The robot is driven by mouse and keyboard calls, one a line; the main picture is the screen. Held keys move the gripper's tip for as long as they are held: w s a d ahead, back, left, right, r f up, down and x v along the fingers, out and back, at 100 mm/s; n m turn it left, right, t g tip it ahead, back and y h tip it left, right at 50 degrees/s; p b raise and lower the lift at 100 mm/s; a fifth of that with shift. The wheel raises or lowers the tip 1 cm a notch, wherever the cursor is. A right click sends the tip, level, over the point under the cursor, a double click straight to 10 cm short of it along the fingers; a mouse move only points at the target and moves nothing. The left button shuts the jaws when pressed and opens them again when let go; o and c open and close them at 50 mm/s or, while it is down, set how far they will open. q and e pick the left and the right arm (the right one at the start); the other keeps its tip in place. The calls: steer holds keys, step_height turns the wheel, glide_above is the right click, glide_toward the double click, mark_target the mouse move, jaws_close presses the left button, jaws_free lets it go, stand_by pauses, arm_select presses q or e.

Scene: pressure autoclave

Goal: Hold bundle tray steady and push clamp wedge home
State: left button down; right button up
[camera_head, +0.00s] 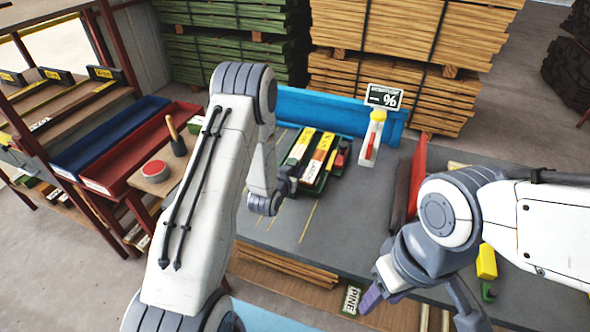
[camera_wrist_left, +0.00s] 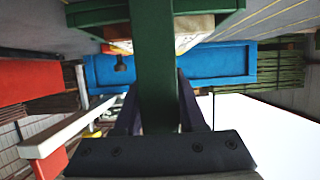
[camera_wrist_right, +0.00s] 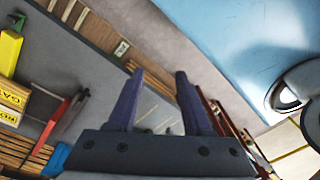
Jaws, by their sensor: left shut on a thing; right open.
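The bundle tray (camera_head: 316,186) is green and sits on the grey workbench, holding blocks with white, yellow and red faces. My left gripper (camera_head: 288,182) is at its left side. In the left wrist view a green bar of the tray (camera_wrist_left: 153,60) stands between the left fingers (camera_wrist_left: 156,100), which are shut on it. A small red and dark piece (camera_head: 341,156) is at the tray's right end; I cannot tell whether it is the clamp wedge. My right gripper (camera_head: 418,304) is open and empty near the bench's front edge, well apart from the tray. Its fingers also show apart in the right wrist view (camera_wrist_right: 158,85).
A scale-like post with a percent display (camera_head: 384,97) stands behind the tray, before a blue bin (camera_head: 300,104). A red upright plate (camera_head: 417,170) and a yellow block (camera_head: 487,262) are on the bench's right. The bench's middle (camera_head: 340,232) is clear.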

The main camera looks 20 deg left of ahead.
stand_by(0.8)
